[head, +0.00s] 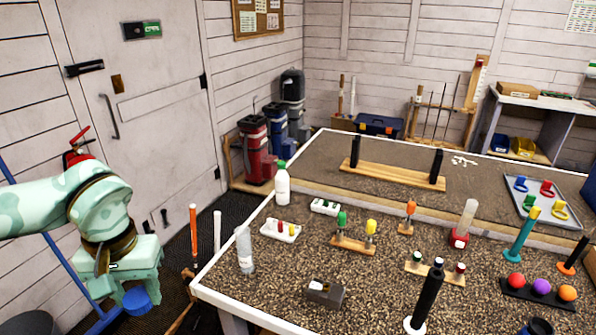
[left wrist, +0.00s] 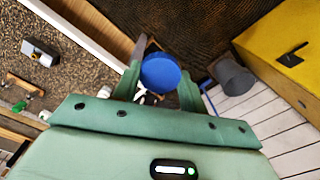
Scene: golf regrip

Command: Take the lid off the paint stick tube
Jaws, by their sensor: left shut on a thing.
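My left gripper (head: 128,290) is shut on a round blue lid (head: 140,301), left of the table and clear of it. In the left wrist view the lid (left wrist: 160,72) sits between the two green fingers, with no tube visibly attached. A clear, whitish tube (head: 245,252) stands upright near the table's left edge, to the right of the gripper. No blue cap shows on its top. I cannot tell its contents. My right gripper is not in view.
The speckled table (head: 330,255) has a pale raised rim. A white bottle (head: 282,185), a white tray (head: 281,230) and a grey block (head: 325,293) are near the tube. An orange-topped shaft (head: 194,235) stands beside the table. A dark bin (left wrist: 232,75) shows on the floor.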

